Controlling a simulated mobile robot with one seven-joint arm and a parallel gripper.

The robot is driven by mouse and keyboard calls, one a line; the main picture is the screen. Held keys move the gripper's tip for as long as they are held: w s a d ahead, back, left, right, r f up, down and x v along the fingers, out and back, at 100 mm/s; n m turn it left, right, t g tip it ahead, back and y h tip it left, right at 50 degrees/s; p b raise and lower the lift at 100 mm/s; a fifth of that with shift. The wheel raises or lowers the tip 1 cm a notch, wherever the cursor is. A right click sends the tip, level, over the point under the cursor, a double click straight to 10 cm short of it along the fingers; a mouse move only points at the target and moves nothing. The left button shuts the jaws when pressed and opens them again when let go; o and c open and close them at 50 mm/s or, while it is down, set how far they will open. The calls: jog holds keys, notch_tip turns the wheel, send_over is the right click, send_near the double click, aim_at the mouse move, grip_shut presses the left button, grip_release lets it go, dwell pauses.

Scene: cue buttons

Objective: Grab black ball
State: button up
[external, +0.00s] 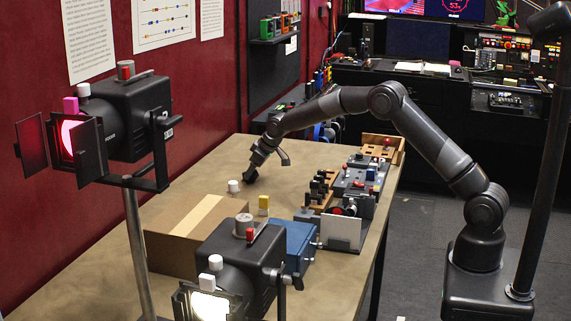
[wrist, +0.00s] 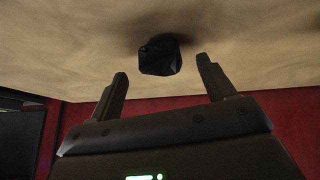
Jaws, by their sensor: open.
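The black ball (wrist: 160,54) looks dark and faceted in the wrist view, resting on the tan tabletop with a shadow around it. My gripper (wrist: 160,70) is open, with one finger on each side below the ball in the picture. The ball appears just beyond the fingertips, roughly centred between them; I cannot tell any contact. In the external view my gripper (external: 252,175) is low over the far left part of the table. There the ball cannot be told apart from the dark fingers.
A white cylinder (external: 233,186) stands near my gripper, with a yellow block (external: 263,205) closer to the camera. A cardboard box (external: 180,240), a blue box (external: 301,240) and a row of button devices (external: 352,185) occupy the table. Stage lights (external: 125,115) stand in front. The far left tabletop is clear.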

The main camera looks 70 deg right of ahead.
jog(key=shift+x, duration=1.05)
jog(key=shift+c, duration=0.3)
jog(key=c, duration=1)
jog(key=shift+o, duration=0.2)
jog(key=shift+r, duration=0.15)
